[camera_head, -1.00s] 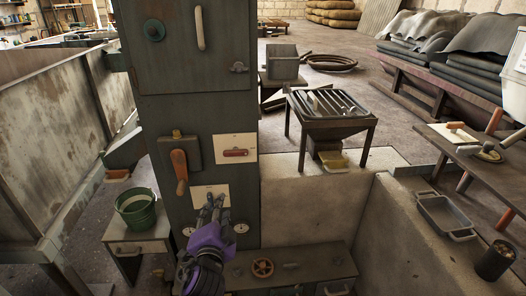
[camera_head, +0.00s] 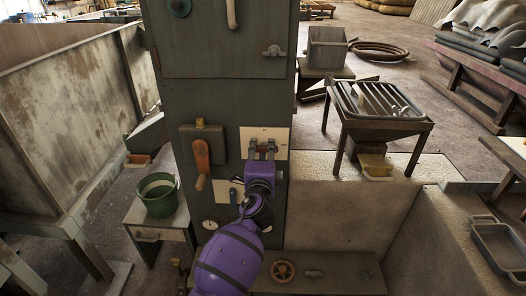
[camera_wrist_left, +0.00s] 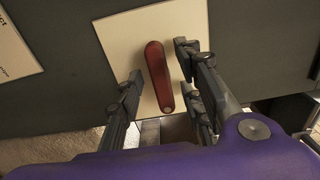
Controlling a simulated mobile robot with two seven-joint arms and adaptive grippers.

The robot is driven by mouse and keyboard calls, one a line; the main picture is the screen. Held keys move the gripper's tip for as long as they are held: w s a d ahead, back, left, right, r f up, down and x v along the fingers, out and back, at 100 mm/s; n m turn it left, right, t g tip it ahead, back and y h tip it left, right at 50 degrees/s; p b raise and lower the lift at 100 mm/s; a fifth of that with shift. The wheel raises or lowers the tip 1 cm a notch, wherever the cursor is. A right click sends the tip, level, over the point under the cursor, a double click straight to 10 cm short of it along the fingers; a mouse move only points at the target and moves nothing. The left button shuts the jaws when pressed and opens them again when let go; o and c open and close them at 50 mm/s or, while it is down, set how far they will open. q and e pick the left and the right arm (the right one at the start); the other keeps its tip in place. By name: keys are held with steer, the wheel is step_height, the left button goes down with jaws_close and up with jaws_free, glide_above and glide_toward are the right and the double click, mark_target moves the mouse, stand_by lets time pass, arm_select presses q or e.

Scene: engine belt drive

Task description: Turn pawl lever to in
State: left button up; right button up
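A red lever (camera_wrist_left: 158,77) sits on a pale plate (camera_wrist_left: 115,33) in the left wrist view. Its rounded wider end is at the top and its narrow end with a round pivot is lower. In the head view the plate (camera_head: 281,137) is on the dark cabinet front, and my gripper hides the lever. No label naming it as the pawl lever is readable. My left gripper (camera_head: 262,149) is open, with its fingers on either side of the lever and gaps showing beside it. My right gripper is not in view.
An orange-red handle (camera_head: 201,163) sticks out of the cabinet (camera_head: 220,100) left of the plate. A green bucket (camera_head: 158,195) stands on a small stand at left. A handwheel (camera_head: 283,270) is on the low bench below. A grated table (camera_head: 378,102) stands to the right.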

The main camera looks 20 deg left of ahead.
arm_select(q)
steer(key=shift+w, duration=0.4)
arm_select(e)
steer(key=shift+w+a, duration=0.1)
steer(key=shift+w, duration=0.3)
arm_select(q)
jaws_close()
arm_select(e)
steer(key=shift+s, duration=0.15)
